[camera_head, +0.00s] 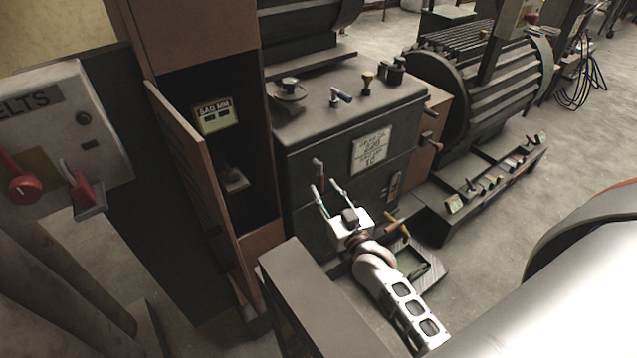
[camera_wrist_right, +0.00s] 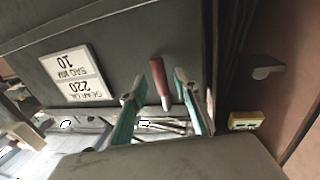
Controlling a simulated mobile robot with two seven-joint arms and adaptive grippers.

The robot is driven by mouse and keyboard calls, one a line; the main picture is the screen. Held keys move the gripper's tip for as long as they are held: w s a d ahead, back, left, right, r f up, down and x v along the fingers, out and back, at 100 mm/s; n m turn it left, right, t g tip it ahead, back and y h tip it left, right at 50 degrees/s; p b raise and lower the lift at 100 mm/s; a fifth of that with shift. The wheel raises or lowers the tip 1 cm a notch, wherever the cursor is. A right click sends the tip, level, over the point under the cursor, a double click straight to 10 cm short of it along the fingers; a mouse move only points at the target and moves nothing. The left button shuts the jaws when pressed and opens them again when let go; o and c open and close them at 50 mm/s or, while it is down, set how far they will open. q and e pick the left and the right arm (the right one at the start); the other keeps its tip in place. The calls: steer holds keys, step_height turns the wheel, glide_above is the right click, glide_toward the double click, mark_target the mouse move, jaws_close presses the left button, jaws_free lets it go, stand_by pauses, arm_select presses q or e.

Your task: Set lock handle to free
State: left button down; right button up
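A lever with a dark red grip and a pale metal end, which looks like the lock handle (camera_head: 319,174), is on the front face of the dark machine box (camera_head: 345,155). It also shows in the right wrist view as the lock handle (camera_wrist_right: 158,78). My right gripper (camera_head: 327,187) is open in front of that face. In the wrist view the right gripper (camera_wrist_right: 155,88) has one finger on each side of the handle, with visible gaps. I cannot tell how deep the handle is between the fingers. My left gripper is not in view.
The face carries a white label (camera_head: 371,148). Left of it is an open cabinet with a brown door (camera_head: 195,180). Farther left is a grey switch box (camera_head: 60,130) with red levers. A ribbed motor (camera_head: 485,80) stands to the right.

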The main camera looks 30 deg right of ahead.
mark_target(322, 186)
steer(key=shift+w+d, duration=0.1)
steer(key=shift+w, duration=1.75)
jaws_close()
